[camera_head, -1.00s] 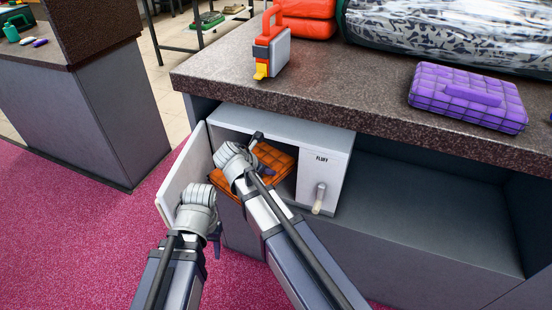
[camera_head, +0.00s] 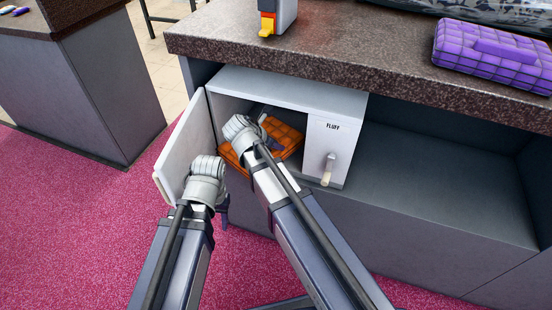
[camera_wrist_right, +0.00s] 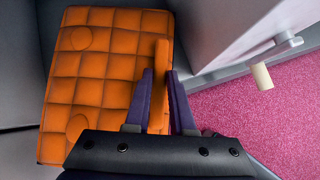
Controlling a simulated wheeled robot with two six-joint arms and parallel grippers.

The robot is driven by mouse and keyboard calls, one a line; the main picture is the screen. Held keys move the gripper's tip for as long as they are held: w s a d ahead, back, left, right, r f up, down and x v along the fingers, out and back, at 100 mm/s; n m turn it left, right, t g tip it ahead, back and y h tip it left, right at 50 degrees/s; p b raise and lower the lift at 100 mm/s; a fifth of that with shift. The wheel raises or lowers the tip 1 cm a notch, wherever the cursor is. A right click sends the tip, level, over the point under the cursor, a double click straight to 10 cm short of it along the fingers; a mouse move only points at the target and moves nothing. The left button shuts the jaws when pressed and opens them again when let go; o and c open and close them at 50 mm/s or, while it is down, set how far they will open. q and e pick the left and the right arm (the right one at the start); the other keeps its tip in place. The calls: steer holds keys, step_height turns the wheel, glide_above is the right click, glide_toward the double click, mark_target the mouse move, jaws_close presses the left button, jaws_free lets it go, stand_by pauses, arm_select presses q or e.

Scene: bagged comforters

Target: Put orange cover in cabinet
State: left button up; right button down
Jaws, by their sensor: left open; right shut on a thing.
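The orange cover (camera_head: 284,137) is a quilted orange pack with a raised handle strip. In the head view it lies inside the small white cabinet (camera_head: 290,88), at the open front, partly hidden by my right arm. My right gripper (camera_head: 262,143) reaches into the opening. In the right wrist view the orange cover (camera_wrist_right: 95,80) lies flat, and my right gripper (camera_wrist_right: 160,100) is shut on its handle. The cabinet door (camera_head: 187,150) stands open to the left. My left gripper (camera_head: 222,208) is open and empty just in front of the door; its fingers are partly hidden.
The cabinet sits on a shelf under a dark stone counter (camera_head: 380,65). Its front panel marked FLUFF has a handle (camera_head: 328,170). A purple quilted pack (camera_head: 492,55) and a grey, red and yellow item (camera_head: 277,15) are on the counter. The shelf to the right is empty.

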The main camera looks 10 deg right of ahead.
mark_target(276, 152)
step_height(276, 152, down, 4)
steer(key=b, duration=0.3)
steer(key=shift+r+b, duration=0.15)
steer(key=shift+b, duration=0.15)
steer(key=c, duration=0.8)
jaws_free()
steer(key=shift+o, duration=0.2)
steer(key=shift+r, duration=0.1)
